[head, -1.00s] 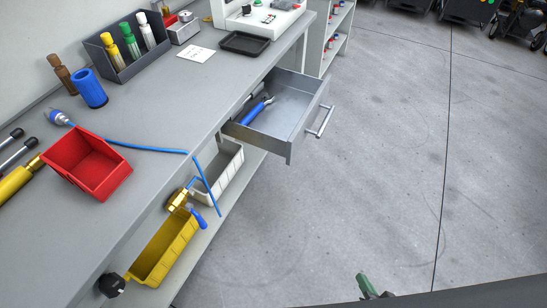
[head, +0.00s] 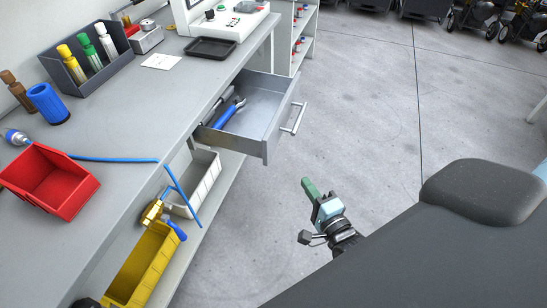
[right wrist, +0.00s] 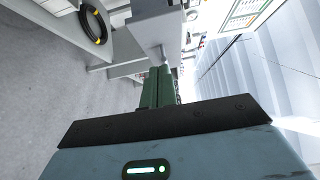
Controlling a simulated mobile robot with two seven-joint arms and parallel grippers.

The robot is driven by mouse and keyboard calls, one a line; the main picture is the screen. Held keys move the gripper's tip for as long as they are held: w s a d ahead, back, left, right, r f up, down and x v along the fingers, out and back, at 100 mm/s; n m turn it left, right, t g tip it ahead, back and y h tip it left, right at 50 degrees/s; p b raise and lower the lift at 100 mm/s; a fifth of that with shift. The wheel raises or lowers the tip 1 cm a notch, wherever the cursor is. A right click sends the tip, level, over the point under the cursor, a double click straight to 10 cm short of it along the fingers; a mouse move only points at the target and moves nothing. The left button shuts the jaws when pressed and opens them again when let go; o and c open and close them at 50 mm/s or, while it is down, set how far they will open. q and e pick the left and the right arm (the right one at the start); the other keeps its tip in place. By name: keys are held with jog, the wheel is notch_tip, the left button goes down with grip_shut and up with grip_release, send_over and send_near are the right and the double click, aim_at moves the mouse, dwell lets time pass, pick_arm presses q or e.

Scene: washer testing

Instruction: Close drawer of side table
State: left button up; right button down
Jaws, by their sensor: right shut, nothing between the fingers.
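The drawer (head: 262,132) of the grey side table (head: 140,130) stands pulled out in the head view. Its bar handle (head: 294,119) is on the front face, and a blue-handled tool (head: 229,112) lies inside. My right gripper (head: 308,185) is shut and empty, below and slightly right of the drawer front in the head view, apart from it. In the right wrist view the green fingers (right wrist: 160,85) lie together and point toward a grey box-like part (right wrist: 155,35), probably the drawer. My left gripper is not in view.
A red bin (head: 48,183), a blue hose and a bottle rack (head: 92,62) are on the tabletop. White (head: 200,185) and yellow (head: 145,265) bins sit on the lower shelf. The floor (head: 360,110) right of the drawer is clear.

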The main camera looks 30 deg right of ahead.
send_near(270, 147)
jog(key=w+d, duration=0.3)
jog(key=shift+w+a+f, duration=0.1)
jog(key=shift+w+a, duration=0.45)
jog(key=shift+w, duration=0.2)
jog(key=shift+w+a+f, duration=0.1)
jog(key=shift+w+a, duration=0.4)
jog(key=shift+w, duration=0.3)
